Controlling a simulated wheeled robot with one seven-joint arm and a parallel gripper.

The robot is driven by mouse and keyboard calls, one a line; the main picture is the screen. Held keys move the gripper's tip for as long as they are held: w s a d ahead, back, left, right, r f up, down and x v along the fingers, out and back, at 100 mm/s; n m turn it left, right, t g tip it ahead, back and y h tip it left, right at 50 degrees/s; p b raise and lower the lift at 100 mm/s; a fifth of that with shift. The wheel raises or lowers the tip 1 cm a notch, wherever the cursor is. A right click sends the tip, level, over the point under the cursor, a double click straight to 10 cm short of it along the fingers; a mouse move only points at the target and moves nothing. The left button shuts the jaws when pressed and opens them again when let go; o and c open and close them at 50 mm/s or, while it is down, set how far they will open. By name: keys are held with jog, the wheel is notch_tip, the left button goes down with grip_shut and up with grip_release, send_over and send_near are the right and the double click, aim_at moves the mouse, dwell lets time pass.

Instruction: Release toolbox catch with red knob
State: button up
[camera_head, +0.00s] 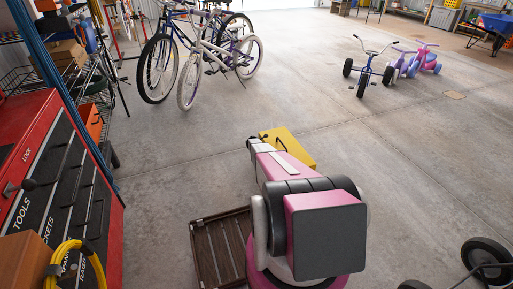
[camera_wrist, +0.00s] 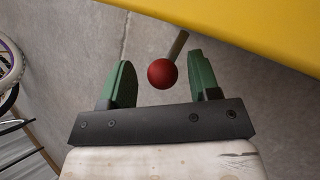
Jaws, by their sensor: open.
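A yellow toolbox (camera_head: 290,146) shows beyond my arm in the head view, partly hidden by it. Its yellow side (camera_wrist: 270,28) fills the upper right of the wrist view. A red ball-shaped knob (camera_wrist: 162,73) on a short grey rod shows in the wrist view, close to the toolbox's edge. My gripper (camera_wrist: 162,82) is open, with one green finger on each side of the knob. The knob appears between the fingers in the picture, apart from both, nearer the right one. I cannot tell its exact depth. The head view does not clearly show the knob or my fingers.
A red tool cabinet (camera_head: 85,200) with a yellow hose (camera_head: 75,250) stands at the left. A slatted brown crate (camera_head: 205,255) lies beside my arm. Bicycles (camera_head: 205,50) and tricycles (camera_head: 365,70) stand farther back. The concrete floor right of the toolbox is clear.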

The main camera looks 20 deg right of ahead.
jog(key=shift+s, duration=0.1)
jog(key=v, duration=1)
jog(key=shift+r, duration=0.3)
jog(key=shift+s+a, duration=0.2)
